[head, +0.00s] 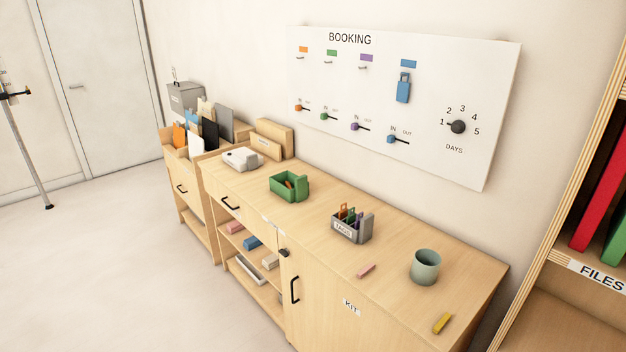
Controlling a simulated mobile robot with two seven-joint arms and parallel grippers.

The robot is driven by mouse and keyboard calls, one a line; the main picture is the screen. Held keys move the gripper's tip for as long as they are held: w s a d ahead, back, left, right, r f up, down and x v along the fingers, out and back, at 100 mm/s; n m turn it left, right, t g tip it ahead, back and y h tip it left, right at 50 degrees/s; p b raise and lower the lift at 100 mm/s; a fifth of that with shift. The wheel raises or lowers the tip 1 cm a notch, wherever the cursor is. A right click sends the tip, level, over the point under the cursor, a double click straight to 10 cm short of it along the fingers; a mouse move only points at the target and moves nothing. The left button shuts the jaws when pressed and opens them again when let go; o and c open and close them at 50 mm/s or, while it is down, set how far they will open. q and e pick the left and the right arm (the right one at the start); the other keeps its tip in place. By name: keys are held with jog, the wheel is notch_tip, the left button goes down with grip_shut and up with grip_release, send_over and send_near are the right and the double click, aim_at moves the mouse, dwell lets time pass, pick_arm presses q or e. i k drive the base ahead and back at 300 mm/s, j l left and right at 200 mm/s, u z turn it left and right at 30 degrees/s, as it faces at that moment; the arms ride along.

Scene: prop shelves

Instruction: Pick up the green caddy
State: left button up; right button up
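The green caddy (277,187) is an open green box with a raised right end. It sits upright on the wooden cabinet top, left of the middle. A small reddish-brown item (290,184) shows inside it; the rest of its contents is too small to tell. Neither of my grippers is in the head view, and nothing touches the caddy.
A booking board (430,65) hangs behind. Floor (120,270) in front is clear.

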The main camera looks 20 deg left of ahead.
aim_at(299, 193)
jog(key=i+j+z, duration=0.1)
jog(key=j, duration=0.25)
jog(key=i+j, duration=0.15)
jog(key=j, duration=0.2)
jog(key=i+j+z, duration=0.15)
jog(key=j, duration=0.2)
jog(key=i+j, duration=0.15)
jog(key=j, duration=0.25)
jog(key=i+j, duration=0.1)
jog(key=j, duration=0.3)
jog(key=i+j+z, duration=0.1)
jog(key=j, duration=0.35)
jog(key=i+j, duration=0.2)
jog(key=j, duration=0.2)
jog(key=i+j, duration=0.1)
jog(key=j, duration=0.35)
